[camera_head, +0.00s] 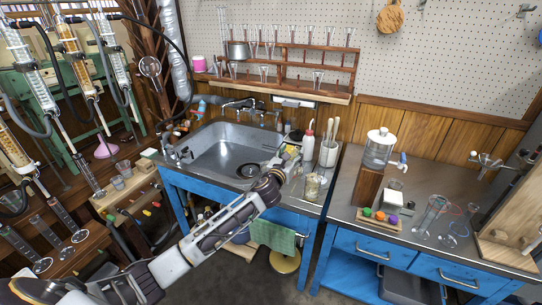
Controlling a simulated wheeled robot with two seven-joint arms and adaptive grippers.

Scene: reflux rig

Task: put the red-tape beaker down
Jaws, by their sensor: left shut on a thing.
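My left arm reaches in from the lower left, across the front of the sink. Its gripper (297,172) is over the counter at the sink's right edge and is shut on a small glass beaker (313,187). The beaker looks roughly upright, with a yellowish tint. Its red tape cannot be made out at this size, and the gripper's fingertips are hard to see. I cannot tell whether the beaker's base touches the steel counter (341,205). My right gripper is not in view.
The sink (222,150) lies left of the gripper. A green towel (272,237) hangs below.

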